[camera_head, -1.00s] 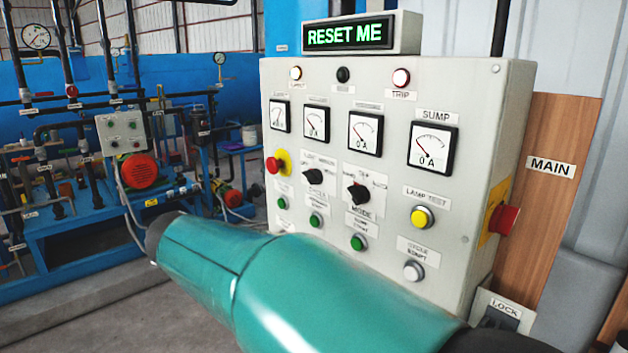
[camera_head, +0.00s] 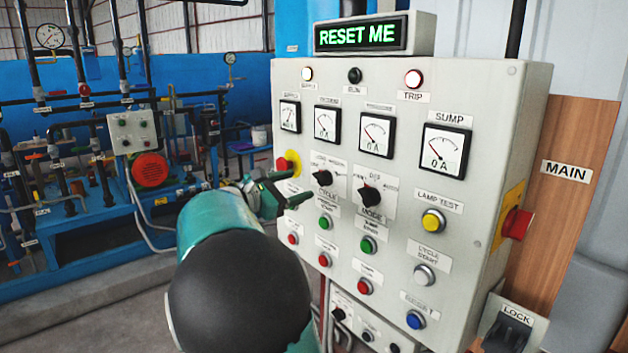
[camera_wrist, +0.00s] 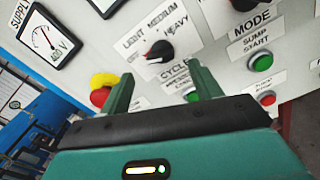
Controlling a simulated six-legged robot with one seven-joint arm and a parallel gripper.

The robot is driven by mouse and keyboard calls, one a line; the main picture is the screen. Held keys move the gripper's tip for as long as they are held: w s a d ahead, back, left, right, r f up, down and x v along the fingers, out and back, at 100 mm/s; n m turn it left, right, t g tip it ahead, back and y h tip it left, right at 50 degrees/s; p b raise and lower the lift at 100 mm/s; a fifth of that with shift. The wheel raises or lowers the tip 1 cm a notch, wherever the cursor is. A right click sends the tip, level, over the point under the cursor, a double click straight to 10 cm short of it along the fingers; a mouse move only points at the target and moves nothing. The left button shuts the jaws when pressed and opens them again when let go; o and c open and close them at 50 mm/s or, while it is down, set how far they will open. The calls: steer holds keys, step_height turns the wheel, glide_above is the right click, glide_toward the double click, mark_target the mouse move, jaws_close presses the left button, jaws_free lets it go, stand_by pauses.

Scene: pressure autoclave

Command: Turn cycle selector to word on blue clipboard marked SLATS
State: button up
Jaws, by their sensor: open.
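The cycle selector (camera_head: 322,178) is a black knob on the grey control panel (camera_head: 487,130), left of the similar MODE knob (camera_head: 369,195). In the wrist view the cycle selector (camera_wrist: 158,50) sits above its CYCLE label, with LIGHT, MEDIUM and HEAVY printed around it. Its exact pointing direction is hard to tell. My gripper (camera_head: 297,188) is open and empty, just left of the knob in the head view. In the wrist view my gripper (camera_wrist: 160,74) has its two green fingers below the knob, apart from it. No blue clipboard is in view.
A yellow-collared red button (camera_head: 288,163) is close to my gripper. Green start buttons (camera_head: 326,222) and red buttons (camera_head: 324,259) sit below the knobs. A red side switch (camera_head: 517,222) sticks out at the right.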

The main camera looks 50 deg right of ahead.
mark_target(317, 179)
steer(key=x, duration=0.7)
steer(key=shift+c, duration=0.4)
steer(key=c, duration=0.9)
